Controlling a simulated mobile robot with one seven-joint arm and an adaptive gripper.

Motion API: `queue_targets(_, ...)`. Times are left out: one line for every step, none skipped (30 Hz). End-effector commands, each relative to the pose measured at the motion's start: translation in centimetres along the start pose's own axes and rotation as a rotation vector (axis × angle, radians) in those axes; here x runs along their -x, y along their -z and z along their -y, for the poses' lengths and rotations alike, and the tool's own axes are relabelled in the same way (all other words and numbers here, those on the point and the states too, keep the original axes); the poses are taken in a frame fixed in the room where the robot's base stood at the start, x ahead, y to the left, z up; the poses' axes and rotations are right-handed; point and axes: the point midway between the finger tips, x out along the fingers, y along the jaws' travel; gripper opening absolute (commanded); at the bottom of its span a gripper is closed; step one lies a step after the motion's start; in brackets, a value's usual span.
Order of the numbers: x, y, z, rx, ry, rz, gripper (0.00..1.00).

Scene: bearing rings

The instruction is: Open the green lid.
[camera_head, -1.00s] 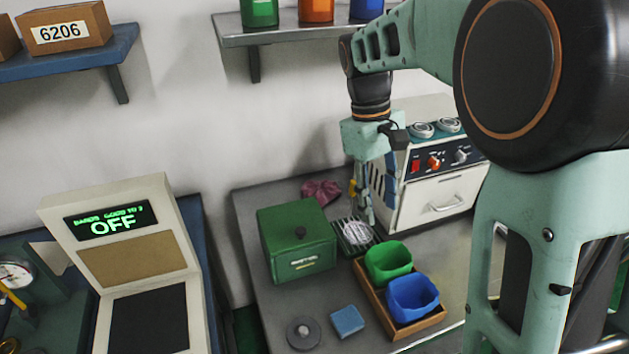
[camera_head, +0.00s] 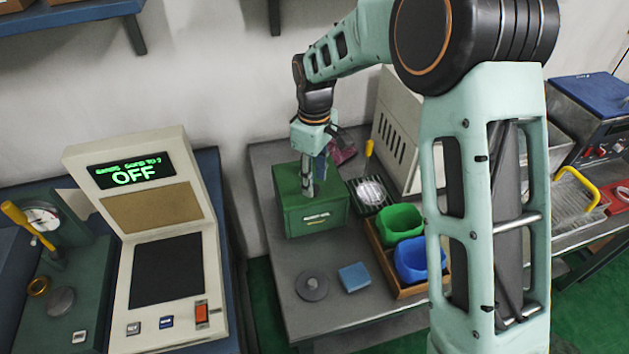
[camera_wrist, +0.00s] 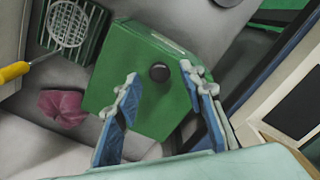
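The green box (camera_head: 312,212) stands on the grey table with its green lid (camera_wrist: 130,55) on top. A dark round knob (camera_wrist: 159,72) sits on the lid, seen from above in the wrist view. My gripper (camera_head: 307,190) is over the lid in the head view and hides the knob there. In the wrist view my gripper (camera_wrist: 161,85) is open, its two blue-padded fingers apart with the knob between and slightly beyond their tips. I cannot tell the exact height of the fingertips above the lid.
A slatted rack with a wire strainer (camera_head: 370,191) and a pink cloth (camera_wrist: 62,107) lie beside the box. A wooden tray (camera_head: 409,292) holds green and blue bins. A grey disc (camera_head: 311,286) and blue block (camera_head: 355,277) lie in front.

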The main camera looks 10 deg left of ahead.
Motion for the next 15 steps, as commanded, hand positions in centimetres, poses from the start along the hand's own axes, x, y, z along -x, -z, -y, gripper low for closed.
queue_targets(-0.5,0.0,0.0,0.0,0.0,0.0,0.37)
queue_targets(-0.8,0.0,0.0,0.0,0.0,0.0,0.37)
queue_targets(-1.1,0.0,0.0,0.0,0.001,0.0,0.37)
queue_targets(-1.2,0.0,0.0,0.0,0.0,0.0,0.37)
queue_targets(-1.4,0.0,0.0,-0.001,0.0,0.0,0.37)
queue_targets(-1.5,0.0,0.0,-0.001,0.0,-0.001,0.37)
queue_targets(-1.5,0.0,0.0,-0.001,-0.001,-0.001,0.37)
queue_targets(-1.6,0.0,0.0,-0.001,-0.001,-0.001,0.37)
queue_targets(-1.6,0.0,0.0,-0.001,-0.001,-0.001,0.37)
queue_targets(-1.6,0.0,0.0,-0.001,-0.001,-0.001,0.37)
queue_targets(-1.6,0.0,0.0,-0.001,-0.001,-0.001,0.37)
queue_targets(-1.6,0.0,0.0,-0.001,-0.001,-0.001,0.37)
queue_targets(-1.6,0.0,0.0,-0.001,-0.001,-0.001,0.37)
queue_targets(-1.6,0.0,0.0,-0.001,-0.001,-0.001,0.37)
queue_targets(-1.6,0.0,0.0,-0.001,-0.001,-0.001,0.33)
